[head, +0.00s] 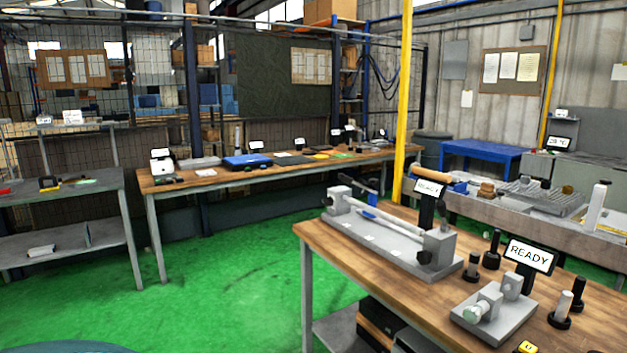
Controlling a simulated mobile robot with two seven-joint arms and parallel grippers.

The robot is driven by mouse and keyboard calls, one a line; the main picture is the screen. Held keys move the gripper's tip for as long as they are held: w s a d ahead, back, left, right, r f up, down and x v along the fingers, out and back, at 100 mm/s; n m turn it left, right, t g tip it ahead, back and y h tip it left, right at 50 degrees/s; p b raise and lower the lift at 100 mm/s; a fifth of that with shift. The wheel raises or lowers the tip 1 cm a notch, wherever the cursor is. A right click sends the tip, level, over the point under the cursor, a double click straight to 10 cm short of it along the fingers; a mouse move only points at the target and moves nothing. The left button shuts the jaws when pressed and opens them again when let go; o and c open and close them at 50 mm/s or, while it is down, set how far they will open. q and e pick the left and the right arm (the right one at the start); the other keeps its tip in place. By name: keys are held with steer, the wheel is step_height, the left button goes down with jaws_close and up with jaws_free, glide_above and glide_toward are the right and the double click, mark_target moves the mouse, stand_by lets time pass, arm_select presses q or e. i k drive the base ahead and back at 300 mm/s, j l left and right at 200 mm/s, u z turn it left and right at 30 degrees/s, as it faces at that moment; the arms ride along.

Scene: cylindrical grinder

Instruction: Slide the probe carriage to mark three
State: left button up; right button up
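A grey bench fixture (385,243) stands on the wooden bench at right. It has an upright block at each end and a rail (385,218) between them. Several small pale labels lie along its base, too small to read. A small blue part (368,213) sits near the middle of the rail; it may be the probe carriage, but I cannot tell for sure. Which mark it is at cannot be read. A dark lever rises behind the rail. Neither of my grippers is in view.
The wooden bench (325,239) also bears a READY display (529,255), a smaller grey fixture (490,315) and several dark-based pins. A yellow post (402,100) rises behind it. Another long bench (205,180) stands farther back. The green floor (220,290) at left is clear.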

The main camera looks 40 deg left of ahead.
mark_target(372, 197)
steer(key=u, duration=1.15)
steer(key=i+j+u, duration=0.15)
steer(key=i+j, duration=0.4)
